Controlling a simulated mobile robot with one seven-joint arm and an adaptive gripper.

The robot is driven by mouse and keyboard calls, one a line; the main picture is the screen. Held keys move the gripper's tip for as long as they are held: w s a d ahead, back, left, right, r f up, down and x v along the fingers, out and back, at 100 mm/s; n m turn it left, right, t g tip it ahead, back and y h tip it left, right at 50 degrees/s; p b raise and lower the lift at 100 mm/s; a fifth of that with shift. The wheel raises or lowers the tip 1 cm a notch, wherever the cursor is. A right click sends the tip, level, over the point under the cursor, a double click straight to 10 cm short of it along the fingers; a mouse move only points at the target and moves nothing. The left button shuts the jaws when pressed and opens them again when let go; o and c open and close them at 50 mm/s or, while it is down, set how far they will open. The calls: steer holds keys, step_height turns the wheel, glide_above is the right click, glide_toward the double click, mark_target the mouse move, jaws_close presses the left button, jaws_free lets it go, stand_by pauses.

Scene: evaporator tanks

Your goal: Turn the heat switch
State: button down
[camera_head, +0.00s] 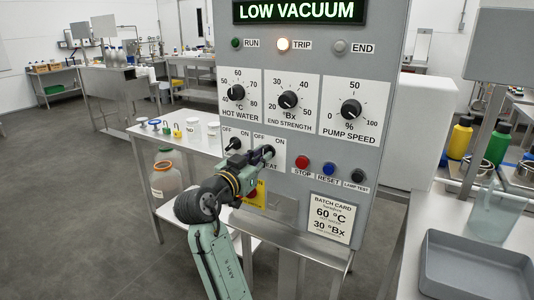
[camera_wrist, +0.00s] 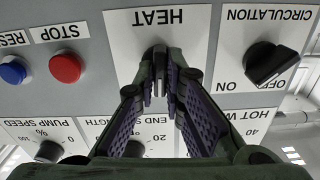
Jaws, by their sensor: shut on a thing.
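The heat switch (camera_wrist: 157,55) is a dark knob on a white plate marked HEAT, which appears upside down in the wrist view. My gripper (camera_wrist: 160,88) has its two purple-padded fingers closed around this knob, one on each side. In the head view my gripper (camera_head: 267,153) reaches the panel at the HEAT plate (camera_head: 276,138), and the arm hides the knob and part of the label. The knob's exact pointing direction is hard to tell between the fingers.
The circulation switch (camera_head: 234,145) sits just left of HEAT. Red STOP (camera_head: 302,162) and blue RESET (camera_head: 328,169) buttons are to its right. Three dials, including hot water (camera_head: 236,92), are above. The lit display (camera_head: 299,11) reads LOW VACUUM; the TRIP lamp (camera_head: 283,44) glows.

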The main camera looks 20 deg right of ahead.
steer(key=shift+n+p, duration=0.6)
steer(key=shift+n, duration=0.5)
steer(key=shift+f+n+p, duration=0.1)
steer(key=shift+n+p, duration=0.5)
steer(key=shift+n, duration=0.4)
